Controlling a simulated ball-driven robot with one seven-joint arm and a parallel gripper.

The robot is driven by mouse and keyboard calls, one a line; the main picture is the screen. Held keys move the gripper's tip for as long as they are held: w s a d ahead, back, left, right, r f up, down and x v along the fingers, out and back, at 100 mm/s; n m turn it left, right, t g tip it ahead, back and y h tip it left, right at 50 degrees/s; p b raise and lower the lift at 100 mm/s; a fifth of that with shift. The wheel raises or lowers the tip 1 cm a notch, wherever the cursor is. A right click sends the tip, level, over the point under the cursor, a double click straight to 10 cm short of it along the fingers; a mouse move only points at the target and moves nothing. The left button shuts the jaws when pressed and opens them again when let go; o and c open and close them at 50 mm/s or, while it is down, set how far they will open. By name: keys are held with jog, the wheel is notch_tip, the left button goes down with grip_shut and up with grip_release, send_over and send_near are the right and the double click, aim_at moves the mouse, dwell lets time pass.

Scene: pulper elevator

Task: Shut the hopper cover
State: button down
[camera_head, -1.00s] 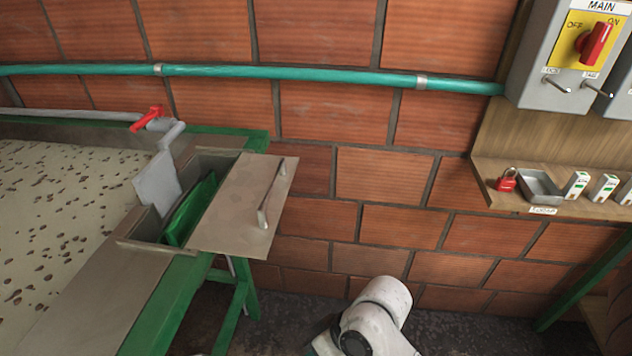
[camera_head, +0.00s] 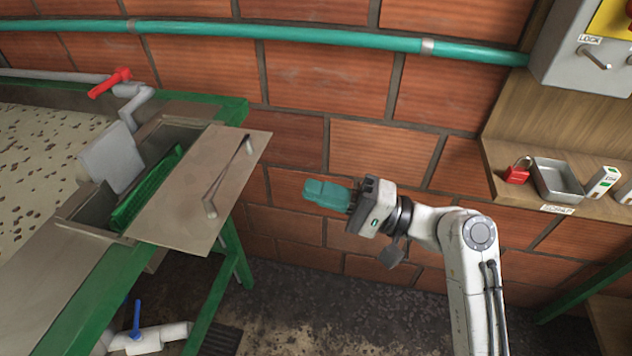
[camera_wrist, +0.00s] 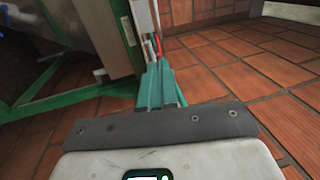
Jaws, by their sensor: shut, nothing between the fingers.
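The hopper cover (camera_head: 187,190) is a flat grey-brown plate with a bar handle (camera_head: 228,177) on top. It lies slid to the right of the hopper (camera_head: 97,205), overhanging the green frame. The hopper mouth is open and a green part (camera_head: 145,190) shows inside. My gripper (camera_head: 308,194) has teal fingers, is shut and empty, and points left. It is in the air to the right of the cover, apart from it. In the wrist view the teal fingers (camera_wrist: 159,66) are together in front of the brick wall.
A red-handled valve (camera_head: 110,82) sits behind the hopper, and a blue-handled valve (camera_head: 136,320) is below. A wooden shelf (camera_head: 500,165) at right holds a red padlock (camera_head: 517,171) and a metal tray (camera_head: 556,180). The teal pipe (camera_head: 330,38) runs along the wall.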

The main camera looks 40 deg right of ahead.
jog(key=p, duration=0.3)
send_near(187, 172)
notch_tip(187, 172, up, 5)
jog(key=s+d, duration=0.2)
jog(key=s, duration=0.1)
jog(key=shift+w+a+f, duration=0.15)
jog(key=shift+w+f, duration=0.05)
jog(key=shift+w, duration=0.3)
jog(key=x, duration=0.3)
jog(key=f+x, duration=0.1)
jog(key=x, duration=0.3)
jog(key=f+x, duration=0.1)
jog(key=x, duration=0.3)
jog(key=shift+w+a+f, duration=0.1)
jog(key=shift+w+a, duration=0.2)
jog(key=shift+w, duration=0.05)
jog(key=shift+w+a+b, duration=0.2)
jog(key=shift+w+b, duration=0.1)
jog(key=shift+r, duration=0.25)
